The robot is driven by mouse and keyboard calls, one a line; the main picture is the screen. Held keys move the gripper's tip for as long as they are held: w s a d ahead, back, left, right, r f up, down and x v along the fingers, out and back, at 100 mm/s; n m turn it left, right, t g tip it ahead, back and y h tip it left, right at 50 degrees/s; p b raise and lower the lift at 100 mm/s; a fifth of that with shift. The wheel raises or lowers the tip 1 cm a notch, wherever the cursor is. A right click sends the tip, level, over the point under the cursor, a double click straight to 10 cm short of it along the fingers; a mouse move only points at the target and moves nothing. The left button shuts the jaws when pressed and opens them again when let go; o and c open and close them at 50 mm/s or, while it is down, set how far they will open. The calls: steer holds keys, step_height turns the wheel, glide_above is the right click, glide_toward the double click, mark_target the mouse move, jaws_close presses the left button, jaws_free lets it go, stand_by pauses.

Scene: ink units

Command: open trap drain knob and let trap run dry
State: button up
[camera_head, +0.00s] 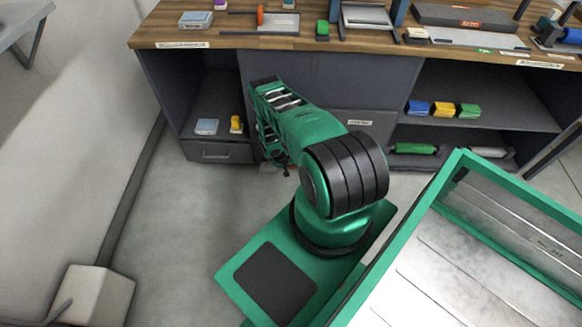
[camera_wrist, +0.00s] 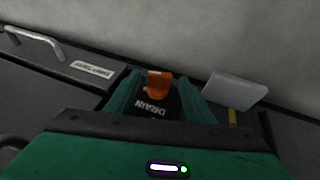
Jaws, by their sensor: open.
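In the wrist view, an orange knob (camera_wrist: 158,84) stands beside a dark plate (camera_wrist: 155,105) lettered DRAIN, which reads upside down. My gripper (camera_wrist: 160,77) is open, with one green finger on each side of the knob and plate. I cannot tell whether either finger touches the knob. The trap itself and any water are not clearly visible.
In the wrist view, a pale box (camera_wrist: 236,90) and a small yellow piece (camera_wrist: 232,117) are right of the fingers. A drawer handle (camera_wrist: 35,42) is at the left. In the head view, the wooden benchtop (camera_head: 220,30) holds tools, and clear floor (camera_head: 180,215) lies left of my base.

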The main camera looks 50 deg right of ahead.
steer(key=c, duration=1)
steer(key=shift+s+d+t+y, duration=0.15)
steer(key=shift+s+t+y, duration=0.1)
steer(key=shift+t+y, duration=0.2)
steer(key=shift+c, duration=0.2)
steer(key=shift+m+t+y, duration=0.3)
steer(key=shift+t+y, duration=0.25)
steer(key=o, duration=1)
steer(key=shift+o, duration=0.2)
steer(key=v, duration=1)
steer(key=shift+r, duration=0.3)
